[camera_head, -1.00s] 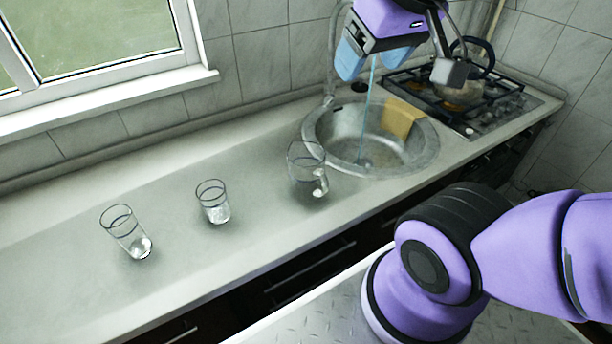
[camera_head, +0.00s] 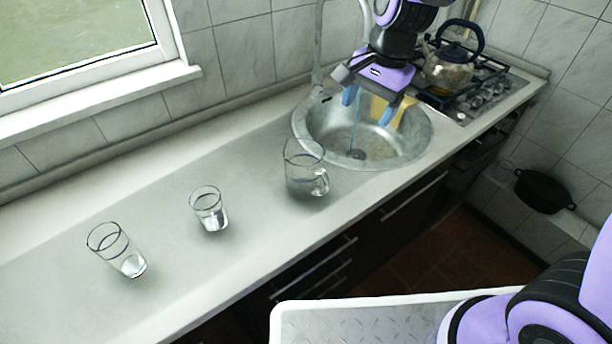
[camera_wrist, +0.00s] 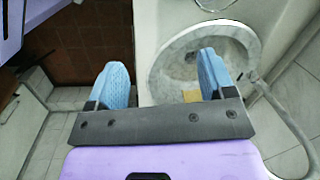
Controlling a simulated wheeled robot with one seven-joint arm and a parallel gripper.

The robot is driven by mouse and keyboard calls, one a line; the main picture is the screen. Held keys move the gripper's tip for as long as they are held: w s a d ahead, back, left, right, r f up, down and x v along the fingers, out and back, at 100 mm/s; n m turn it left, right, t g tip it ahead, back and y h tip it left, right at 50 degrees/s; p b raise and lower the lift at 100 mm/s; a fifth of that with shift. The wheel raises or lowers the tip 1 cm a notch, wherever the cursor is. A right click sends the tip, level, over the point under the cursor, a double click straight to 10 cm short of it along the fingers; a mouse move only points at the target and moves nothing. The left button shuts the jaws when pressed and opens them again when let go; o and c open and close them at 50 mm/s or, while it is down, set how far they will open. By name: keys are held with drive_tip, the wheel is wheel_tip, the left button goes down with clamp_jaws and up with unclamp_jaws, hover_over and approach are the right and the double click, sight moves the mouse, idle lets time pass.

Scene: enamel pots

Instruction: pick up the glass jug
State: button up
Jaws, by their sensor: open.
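The glass jug (camera_head: 304,172) is clear, with a handle on its right side. It stands upright on the counter just left of the sink in the head view. My gripper (camera_head: 370,108) is open, with two blue fingers apart and nothing between them, above the sink and to the upper right of the jug. In the wrist view my gripper (camera_wrist: 162,80) also shows open and empty, over the counter's front edge and the sink.
Two glasses, a short one (camera_head: 209,210) and a taller one (camera_head: 117,251), stand left of the jug. The round sink (camera_head: 420,140) has a tap. A kettle (camera_head: 449,70) stands on the hob at the right. A dark pot (camera_head: 543,190) is low at the right. Counter around the jug is clear.

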drive_tip(key=w+a+f+m+g, duration=0.1)
drive_tip(key=a+f+m, duration=0.1)
drive_tip(key=a+f, duration=0.55)
hover_over(323, 173)
drive_tip(key=d, duration=0.1)
wheel_tip(323, 173, down, 5)
drive_tip(key=shift+a+f, duration=0.25)
drive_tip(key=shift+f, duration=1.45)
drive_tip(key=shift+a+f, duration=0.2)
drive_tip(key=shift+f, duration=1.45)
drive_tip(key=c, duration=1.3)
drive_tip(key=shift+o, duration=0.2)
drive_tip(key=shift+r, duration=0.15)
